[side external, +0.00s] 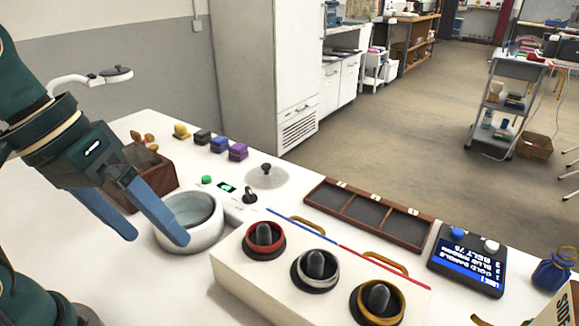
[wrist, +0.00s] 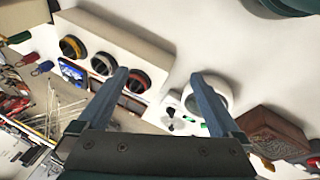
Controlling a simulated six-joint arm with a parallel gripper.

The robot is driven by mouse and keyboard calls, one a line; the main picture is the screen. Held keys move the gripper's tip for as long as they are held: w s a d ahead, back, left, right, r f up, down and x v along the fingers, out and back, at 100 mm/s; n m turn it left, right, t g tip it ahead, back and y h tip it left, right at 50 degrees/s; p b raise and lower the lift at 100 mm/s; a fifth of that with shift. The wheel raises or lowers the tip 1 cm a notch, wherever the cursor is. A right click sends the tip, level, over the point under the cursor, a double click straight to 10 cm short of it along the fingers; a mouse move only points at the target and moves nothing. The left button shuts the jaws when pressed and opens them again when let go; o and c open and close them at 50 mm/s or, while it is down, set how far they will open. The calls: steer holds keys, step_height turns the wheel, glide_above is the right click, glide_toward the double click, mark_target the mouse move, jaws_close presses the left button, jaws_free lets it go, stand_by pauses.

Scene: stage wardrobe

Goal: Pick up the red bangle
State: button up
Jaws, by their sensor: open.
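The red bangle (side external: 250,243) sits around a dark upright post at the left end of a white box-shaped stand (side external: 232,273). In the wrist view the red bangle (wrist: 146,83) is just right of my left fingertip. My gripper (side external: 157,238) is open and empty, with two blue fingers pointing down, left of the stand and in front of the white round pot (side external: 165,240) in the side view. In the wrist view my gripper (wrist: 160,75) has its fingers wide apart. A silver bangle (side external: 299,272) and a gold bangle (side external: 361,303) sit on the other posts.
A wooden box (side external: 160,172) stands behind my gripper. Colored blocks (side external: 219,145), a glass lid (side external: 266,177) and a sectioned wooden tray (side external: 370,213) lie behind the stand. A dark display device (side external: 470,262) and blue pouch (side external: 553,270) are at the right.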

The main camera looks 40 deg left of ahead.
steer(key=w+d+n+g+h, duration=0.3)
steer(key=w+n, duration=0.1)
steer(key=n+g+h, duration=0.1)
steer(key=n+h, duration=0.5)
steer(key=n, duration=0.1)
glide_above(256, 225)
steer(key=s+a, duration=0.1)
steer(key=s, duration=0.1)
step_height(256, 225, down, 2)
steer(key=f, duration=0.1)
steer(key=a+f+n, duration=0.1)
steer(key=w+a+f+n+h, duration=0.1)
steer(key=f, duration=0.1)
steer(key=f+n+h, duration=0.1)
steer(key=shift+w+a+f, duration=0.25)
steer(key=shift+a+f, duration=0.1)
steer(key=shift+a, duration=0.05)
steer(key=shift+x, duration=2.5)
steer(key=shift+f, duration=0.2)
steer(key=c, duration=1.3)
steer(key=shift+r, duration=0.1)
